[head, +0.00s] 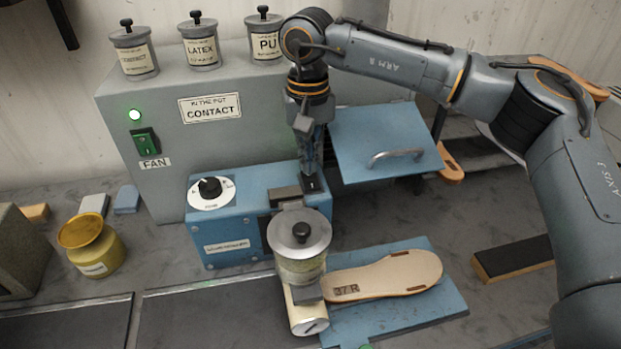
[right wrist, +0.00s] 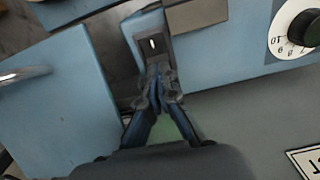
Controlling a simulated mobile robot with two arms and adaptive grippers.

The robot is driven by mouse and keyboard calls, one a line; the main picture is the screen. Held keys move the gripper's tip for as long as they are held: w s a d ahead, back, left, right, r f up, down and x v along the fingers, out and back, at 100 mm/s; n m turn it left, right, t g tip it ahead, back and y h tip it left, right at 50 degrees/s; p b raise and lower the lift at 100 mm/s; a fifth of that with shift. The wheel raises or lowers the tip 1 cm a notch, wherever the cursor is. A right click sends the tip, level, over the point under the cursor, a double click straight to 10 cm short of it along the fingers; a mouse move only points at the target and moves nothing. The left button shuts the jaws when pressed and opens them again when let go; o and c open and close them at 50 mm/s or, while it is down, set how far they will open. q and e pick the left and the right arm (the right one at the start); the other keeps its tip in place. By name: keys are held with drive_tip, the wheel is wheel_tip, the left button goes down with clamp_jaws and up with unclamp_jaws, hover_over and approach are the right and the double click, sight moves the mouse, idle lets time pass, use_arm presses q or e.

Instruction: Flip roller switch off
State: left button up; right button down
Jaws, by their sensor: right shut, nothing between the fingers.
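The roller switch (head: 312,186) is a small black rocker with a white mark, on top of the blue machine box (head: 228,225) near its right end. In the right wrist view the switch (right wrist: 152,45) shows just beyond my fingertips. My right gripper (head: 309,168) points down at the switch, shut and empty; its tips also show in the right wrist view (right wrist: 158,76). The fingertips are at or very near the switch's edge; I cannot tell if they touch it. My left gripper is not in view.
A lidded glue pot (head: 300,245) stands in front of the blue box, beside a sole (head: 385,277) on a blue board. A grey cabinet (head: 240,145) with a green fan switch (head: 146,142) stands behind. A blue door with a handle (head: 385,145) is right of my gripper.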

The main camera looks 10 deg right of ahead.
drive_tip(key=shift+f+b, duration=0.4)
drive_tip(key=shift+f, duration=0.25)
drive_tip(key=shift+r+p, duration=2.45)
drive_tip(key=shift+r, duration=1.1)
